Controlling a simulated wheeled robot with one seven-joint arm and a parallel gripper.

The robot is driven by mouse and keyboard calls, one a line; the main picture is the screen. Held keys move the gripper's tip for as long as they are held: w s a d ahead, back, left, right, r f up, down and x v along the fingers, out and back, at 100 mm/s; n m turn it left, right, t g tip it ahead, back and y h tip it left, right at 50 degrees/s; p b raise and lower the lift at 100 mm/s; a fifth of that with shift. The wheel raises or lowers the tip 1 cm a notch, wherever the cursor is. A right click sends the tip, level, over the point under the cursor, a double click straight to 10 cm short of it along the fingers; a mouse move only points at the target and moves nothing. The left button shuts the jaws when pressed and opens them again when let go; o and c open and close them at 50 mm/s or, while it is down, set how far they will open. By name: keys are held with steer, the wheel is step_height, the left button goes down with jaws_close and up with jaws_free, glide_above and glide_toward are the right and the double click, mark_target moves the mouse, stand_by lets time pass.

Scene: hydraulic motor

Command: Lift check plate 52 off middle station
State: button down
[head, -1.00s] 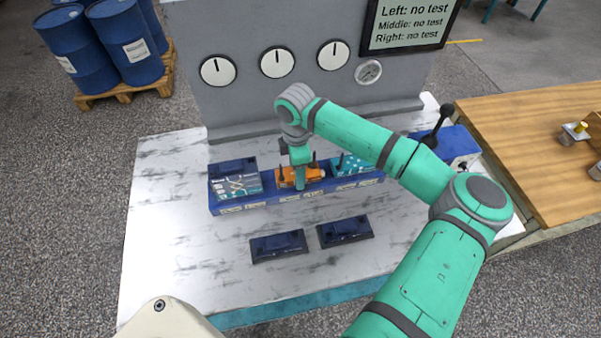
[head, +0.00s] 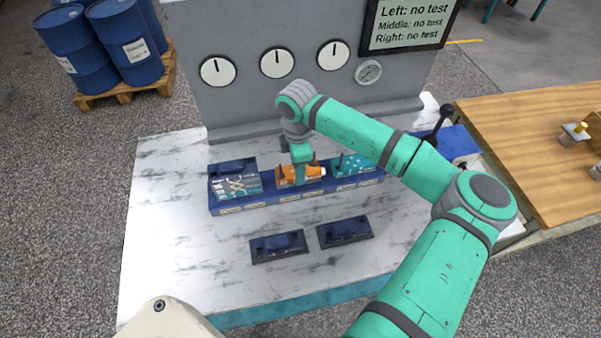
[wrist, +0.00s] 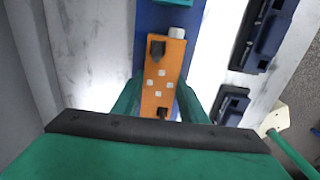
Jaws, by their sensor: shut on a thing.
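The orange check plate (head: 287,176) is at the middle station of the long blue station block (head: 262,204). In the wrist view the orange plate (wrist: 161,82) shows several light square marks, two dark posts and a white cap at its far end. My gripper (head: 301,182) comes down from above at the plate. In the wrist view its green fingers (wrist: 161,106) lie along both long sides of the plate, shut on it. The head view does not clearly show whether the plate touches the block or is slightly above it.
A plate with white line patterns (head: 238,187) sits at the left station and a teal dotted plate (head: 352,166) at the right. Two dark blue holders (head: 278,246) (head: 345,231) lie on the white table in front. A grey panel with dials (head: 277,62) stands behind.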

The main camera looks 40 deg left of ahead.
step_height(320, 180, up, 12)
steer(key=shift+f, duration=0.25)
stand_by(1.6)
stand_by(0.4)
